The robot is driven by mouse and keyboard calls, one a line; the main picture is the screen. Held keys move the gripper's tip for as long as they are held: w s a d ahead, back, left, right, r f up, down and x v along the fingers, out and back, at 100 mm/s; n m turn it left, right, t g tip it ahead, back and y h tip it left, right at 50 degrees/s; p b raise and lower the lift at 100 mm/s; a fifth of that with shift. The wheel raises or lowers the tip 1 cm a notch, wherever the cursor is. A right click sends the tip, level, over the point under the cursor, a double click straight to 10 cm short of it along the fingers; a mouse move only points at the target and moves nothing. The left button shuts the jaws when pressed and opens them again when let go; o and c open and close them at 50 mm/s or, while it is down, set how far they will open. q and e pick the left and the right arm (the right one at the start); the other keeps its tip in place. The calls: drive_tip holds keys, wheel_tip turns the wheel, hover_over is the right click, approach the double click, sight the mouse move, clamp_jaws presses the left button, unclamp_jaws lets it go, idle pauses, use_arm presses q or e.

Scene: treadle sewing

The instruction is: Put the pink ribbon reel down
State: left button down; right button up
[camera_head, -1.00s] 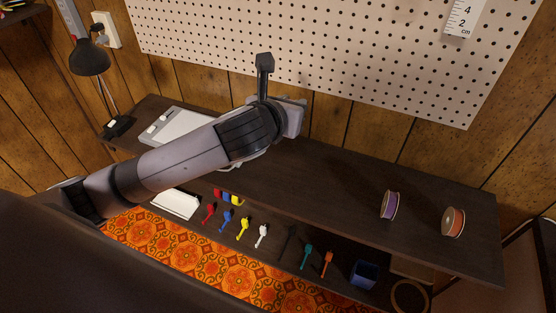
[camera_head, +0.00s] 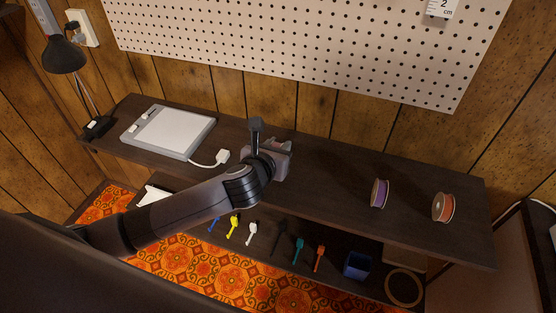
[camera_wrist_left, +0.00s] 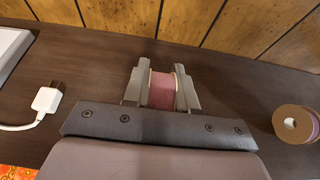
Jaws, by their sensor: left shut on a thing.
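My left gripper (camera_head: 281,152) is over the dark shelf top, and in the left wrist view its fingers (camera_wrist_left: 161,72) are shut on the pink ribbon reel (camera_wrist_left: 160,92). The reel sits between the two fingers with its pink winding facing the camera and pale rims at its sides. In the head view the reel is mostly hidden by the gripper. I cannot tell whether the reel touches the shelf top (camera_head: 325,180). My right gripper is not in view.
A purple reel (camera_head: 379,194) and an orange reel (camera_head: 443,208) stand to the right. A white-grey pad (camera_head: 170,130) and its white plug (camera_head: 222,157) lie to the left. Several coloured keys and a blue cup (camera_head: 357,265) are on the lower shelf. A pegboard wall rises behind.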

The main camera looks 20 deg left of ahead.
use_arm(q)
drive_tip(key=shift+f+b, duration=0.4)
drive_tip(key=shift+f, duration=1.65)
drive_tip(key=shift+f, duration=0.15)
drive_tip(key=c, duration=0.9)
unclamp_jaws()
